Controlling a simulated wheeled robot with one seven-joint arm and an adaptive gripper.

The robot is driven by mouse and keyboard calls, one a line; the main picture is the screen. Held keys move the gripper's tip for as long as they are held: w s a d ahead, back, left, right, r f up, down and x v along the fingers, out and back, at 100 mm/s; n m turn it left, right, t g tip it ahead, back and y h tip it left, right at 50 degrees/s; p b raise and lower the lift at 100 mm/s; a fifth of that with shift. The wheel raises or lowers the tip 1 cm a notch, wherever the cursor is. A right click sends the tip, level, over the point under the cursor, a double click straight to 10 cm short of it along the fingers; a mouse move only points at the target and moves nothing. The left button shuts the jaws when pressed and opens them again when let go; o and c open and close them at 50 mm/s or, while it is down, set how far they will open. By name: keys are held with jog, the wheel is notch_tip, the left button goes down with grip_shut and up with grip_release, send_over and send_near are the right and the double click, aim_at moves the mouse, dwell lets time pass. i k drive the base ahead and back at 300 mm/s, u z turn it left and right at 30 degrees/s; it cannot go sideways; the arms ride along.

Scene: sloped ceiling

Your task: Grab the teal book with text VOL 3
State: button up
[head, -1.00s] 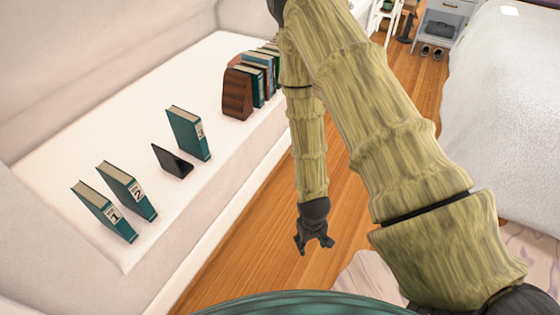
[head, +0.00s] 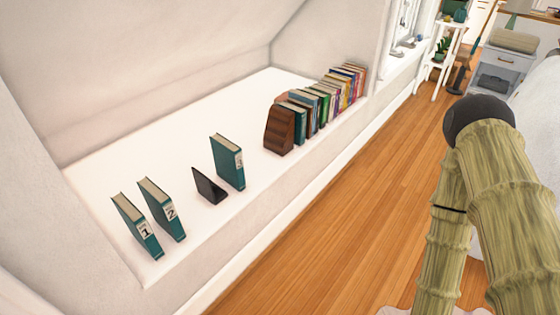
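The teal book marked 3 (head: 228,163) stands upright on the white ledge in the head view, its labelled spine facing the room. Just left of it is a black bookend-like wedge (head: 208,186). Two similar teal books stand farther left, one marked 1 (head: 137,228) and one marked 2 (head: 162,211). My arm is at the right side of the view, well apart from the books. My gripper is out of view.
The white ledge (head: 110,170) sits under a sloped wall. A wooden bookend (head: 279,131) and a row of several books (head: 323,106) stand farther along it. Wooden floor (head: 345,210) is open beside the ledge. A white plant stand (head: 441,55) and a grey cabinet (head: 500,68) are at the back right.

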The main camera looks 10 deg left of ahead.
aim_at(228, 156)
jog(key=z, duration=1.05)
jog(key=i, duration=1.2)
jog(key=u, duration=3.1)
